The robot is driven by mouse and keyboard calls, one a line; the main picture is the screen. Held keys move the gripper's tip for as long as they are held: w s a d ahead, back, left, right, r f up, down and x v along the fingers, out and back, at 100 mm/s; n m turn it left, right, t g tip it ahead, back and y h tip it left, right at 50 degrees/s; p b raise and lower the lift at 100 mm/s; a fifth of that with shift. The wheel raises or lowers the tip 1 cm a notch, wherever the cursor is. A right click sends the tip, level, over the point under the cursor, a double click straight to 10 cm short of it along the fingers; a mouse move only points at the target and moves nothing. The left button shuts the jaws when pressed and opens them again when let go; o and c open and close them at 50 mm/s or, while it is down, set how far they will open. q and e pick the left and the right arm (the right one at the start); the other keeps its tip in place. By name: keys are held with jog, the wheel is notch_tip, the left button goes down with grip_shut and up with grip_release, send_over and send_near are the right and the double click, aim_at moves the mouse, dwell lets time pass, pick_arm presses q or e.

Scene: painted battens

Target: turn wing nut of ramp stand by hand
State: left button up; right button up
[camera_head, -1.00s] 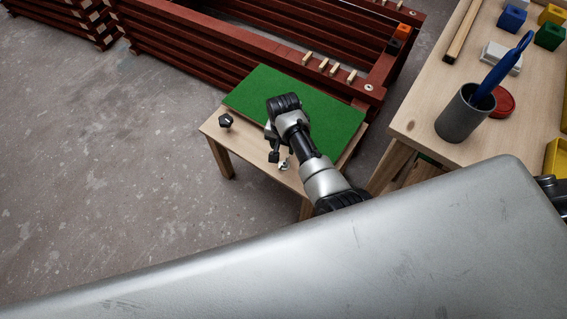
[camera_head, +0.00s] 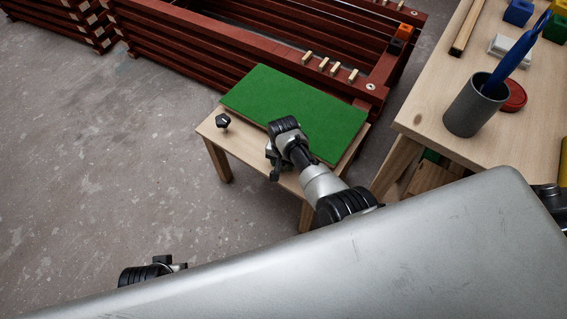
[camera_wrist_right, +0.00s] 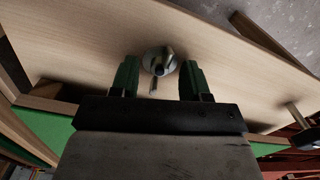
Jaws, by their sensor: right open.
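The ramp stand is a low wooden table (camera_head: 228,151) with a sloping green panel (camera_head: 294,101) on top. The wing nut (camera_wrist_right: 158,60), small and silvery, shows on the pale wood in the right wrist view. My right gripper (camera_wrist_right: 158,78) is open, with one finger on each side of the wing nut; I cannot tell whether either touches it. In the head view my right gripper (camera_head: 276,168) points down at the table's front edge and hides the wing nut. A black part of my left arm shows at bottom left; its jaws cannot be made out.
A black star knob (camera_head: 223,121) sits on the stand's left side. Dark red battens (camera_head: 230,40) are stacked behind it. A workbench (camera_head: 425,105) at right carries a grey cup (camera_head: 470,110) with a blue tool (camera_head: 520,50). The concrete floor at left is clear.

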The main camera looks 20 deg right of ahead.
pick_arm(q)
jog(key=shift+r, duration=0.35)
pick_arm(e)
jog(key=shift+f, duration=0.15)
jog(key=shift+c, duration=0.3)
grip_shut()
